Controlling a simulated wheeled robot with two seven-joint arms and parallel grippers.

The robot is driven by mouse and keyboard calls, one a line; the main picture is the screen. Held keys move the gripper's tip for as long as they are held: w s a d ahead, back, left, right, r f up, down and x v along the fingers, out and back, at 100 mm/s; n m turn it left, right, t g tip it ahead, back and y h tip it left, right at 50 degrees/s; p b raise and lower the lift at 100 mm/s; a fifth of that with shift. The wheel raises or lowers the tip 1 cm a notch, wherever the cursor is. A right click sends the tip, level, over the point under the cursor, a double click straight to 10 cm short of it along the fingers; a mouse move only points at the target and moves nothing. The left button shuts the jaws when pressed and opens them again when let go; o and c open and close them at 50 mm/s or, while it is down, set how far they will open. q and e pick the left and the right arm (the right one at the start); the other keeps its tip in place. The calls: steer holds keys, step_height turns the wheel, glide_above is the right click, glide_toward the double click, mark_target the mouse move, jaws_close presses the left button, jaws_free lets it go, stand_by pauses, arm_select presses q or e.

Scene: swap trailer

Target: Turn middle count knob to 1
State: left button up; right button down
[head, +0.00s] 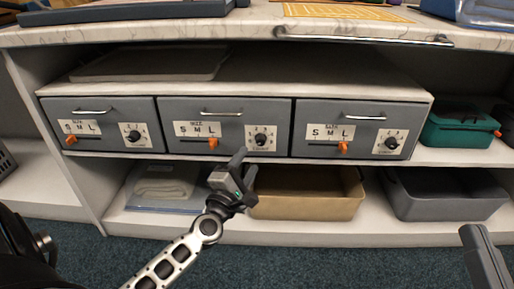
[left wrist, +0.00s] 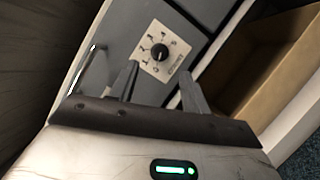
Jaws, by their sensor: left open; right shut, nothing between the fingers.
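The middle drawer (head: 226,112) has a round black count knob (head: 261,139) on a white numbered plate at its lower right. The knob also shows in the left wrist view (left wrist: 159,52), with a small white mark; I cannot read its number. My left gripper (head: 244,166) is open, just below and slightly left of the knob. In the left wrist view its two fingers (left wrist: 158,76) point toward the plate, with the knob beyond and between the tips, apparently apart from them. My right gripper (head: 483,258) is shut and empty at the lower right, only partly in view.
Left (head: 112,111) and right (head: 335,112) drawers carry similar knobs and orange size sliders. A tan bin (head: 310,209) and a grey bin (head: 445,208) sit on the shelf below. A teal case (head: 455,132) stands at right. The countertop (head: 240,32) overhangs the drawers.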

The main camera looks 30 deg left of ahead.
mark_target(260, 143)
arm_select(q)
steer(key=x, duration=0.7)
steer(key=c, duration=1)
